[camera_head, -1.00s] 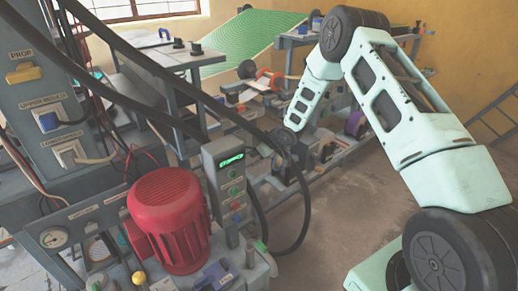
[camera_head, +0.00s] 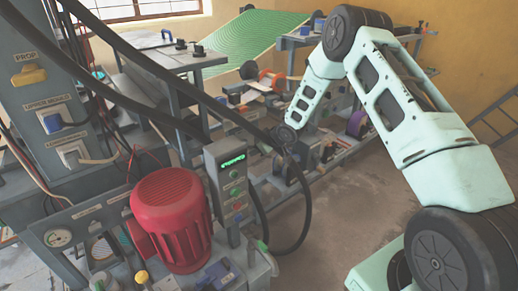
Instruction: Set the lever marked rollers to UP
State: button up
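I cannot make out any lever marked rollers; no label reading that is legible in this view. My arm reaches from the right, and its pale green wrist (camera_head: 303,105) points down toward the machine behind the grey control box. My gripper is at the far end of it, too small and dark among hoses and machine parts to tell its fingers or whether it holds anything. A yellow knob (camera_head: 140,278) and other small controls stand at the front left edge, their labels unreadable.
A red motor (camera_head: 172,212) and a grey control box (camera_head: 231,190) with a green display stand at front. Thick black hoses (camera_head: 308,190) cross the middle. The PROP switch (camera_head: 29,75) is on the left column. The floor (camera_head: 345,220) at centre right is clear.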

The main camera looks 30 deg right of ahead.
jog(key=p+v, duration=0.1)
jog(key=v, duration=1.6)
jog(key=shift+s, duration=0.15)
jog(key=shift+r, duration=0.2)
jog(key=s+a+r+g+p, duration=0.1)
jog(key=s+a+r, duration=0.2)
jog(key=a, duration=0.3)
jog(key=s+a+r+g+h+p, duration=0.1)
jog(key=s+a+r+p, duration=0.15)
jog(key=a, duration=0.25)
jog(key=s+a+r+g, duration=0.1)
jog(key=s+a+r, duration=0.3)
jog(key=a, duration=0.2)
jog(key=s+a+r+g+p, duration=0.1)
jog(key=s+a+r+g, duration=0.1)
jog(key=s, duration=0.6)
jog(key=s+a+r+n+g+p, duration=0.1)
jog(key=s+a+r, duration=0.2)
jog(key=s, duration=0.6)
jog(key=s+a+r+n+g+h+p, duration=0.1)
jog(key=s+a+r+g, duration=0.1)
jog(key=s+a, duration=0.3)
jog(key=s, duration=0.4)
jog(key=shift+s+r+g+p, duration=0.2)
jog(key=shift+r+g+p, duration=0.1)
